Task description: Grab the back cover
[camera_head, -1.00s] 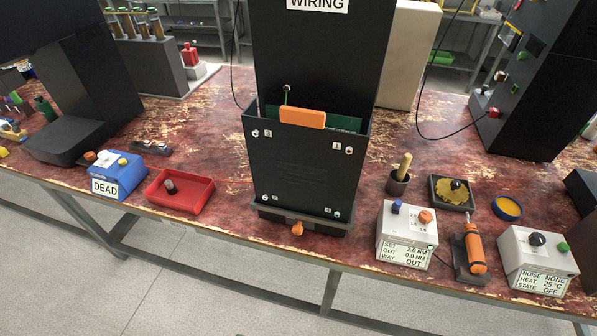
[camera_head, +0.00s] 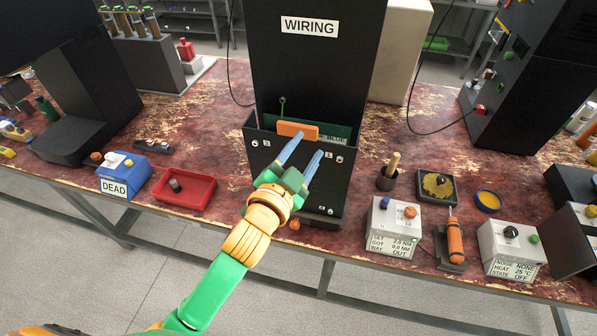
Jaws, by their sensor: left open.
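The back cover looks to be the black panel (camera_head: 262,178) with numbered screws at its corners, upright on the front of the tall black unit labelled WIRING (camera_head: 309,26). An orange tab (camera_head: 297,130) stands at its top edge, with a green board (camera_head: 335,131) behind it. My left gripper (camera_head: 304,145) is open in front of the panel, its two blue fingers pointing up toward the orange tab. I cannot tell whether a finger touches the tab. The gripper and wrist hide the middle and lower left of the panel. My right gripper is not in view.
A red tray (camera_head: 205,192) and a blue DEAD box (camera_head: 122,183) stand to the left. To the right are a white torque box (camera_head: 392,228), an orange driver (camera_head: 455,240), a dark cup (camera_head: 388,180) and a gear tray (camera_head: 437,172). The worn red bench (camera_head: 210,110) is bare behind the red tray.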

